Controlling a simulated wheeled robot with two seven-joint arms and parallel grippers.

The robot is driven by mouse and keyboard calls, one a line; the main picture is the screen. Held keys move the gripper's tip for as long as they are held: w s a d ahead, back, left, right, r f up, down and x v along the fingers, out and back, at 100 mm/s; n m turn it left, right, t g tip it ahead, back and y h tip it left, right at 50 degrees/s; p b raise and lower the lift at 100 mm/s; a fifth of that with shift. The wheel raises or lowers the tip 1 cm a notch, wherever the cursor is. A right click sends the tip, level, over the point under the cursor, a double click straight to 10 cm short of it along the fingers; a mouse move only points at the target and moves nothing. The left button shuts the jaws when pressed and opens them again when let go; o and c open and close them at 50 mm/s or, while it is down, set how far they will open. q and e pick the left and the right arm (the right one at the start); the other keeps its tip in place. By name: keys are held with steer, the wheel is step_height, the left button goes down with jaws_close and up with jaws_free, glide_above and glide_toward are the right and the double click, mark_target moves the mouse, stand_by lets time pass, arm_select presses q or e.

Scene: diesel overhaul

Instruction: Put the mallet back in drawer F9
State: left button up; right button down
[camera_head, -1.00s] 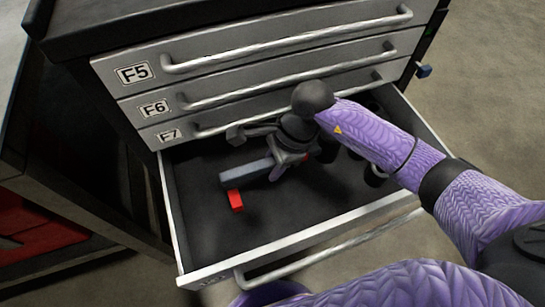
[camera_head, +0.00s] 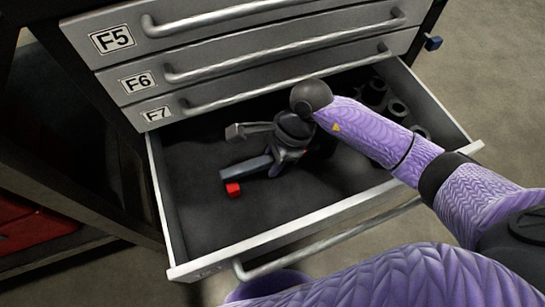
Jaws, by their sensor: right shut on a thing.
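My right gripper (camera_head: 280,160) reaches into the open drawer (camera_head: 197,225) from the right, pointing down. The grip itself is largely hidden by the dark hand. The mallet is low inside the drawer; I cannot tell whether it touches the floor. The open drawer is below F7, and its own label is too slanted to read. My left gripper is out of view.
Closed drawers F5 (camera_head: 112,39), F6 (camera_head: 137,82) and F7 (camera_head: 156,113) stand above the open one, with long bar handles. Several dark ring-shaped parts (camera_head: 398,110) lie at the drawer's right back. The drawer's front left floor is bare.

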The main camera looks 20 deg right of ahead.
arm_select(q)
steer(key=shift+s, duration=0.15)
arm_select(e)
steer(key=shift+f, duration=0.1)
steer(key=shift+f+b, duration=0.95)
steer(key=shift+f, duration=0.15)
steer(key=c, duration=0.7)
jaws_free()
steer(key=shift+r, duration=0.1)
steer(key=shift+o, duration=1.7)
steer(key=p+v, duration=0.4)
steer(key=v, duration=0.5)
steer(key=shift+a+r+p, duration=0.1)
steer(key=shift+p, duration=0.25)
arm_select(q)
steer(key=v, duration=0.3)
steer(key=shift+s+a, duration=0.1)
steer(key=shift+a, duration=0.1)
arm_select(e)
steer(key=shift+d+r, duration=0.25)
steer(key=shift+r, duration=0.2)
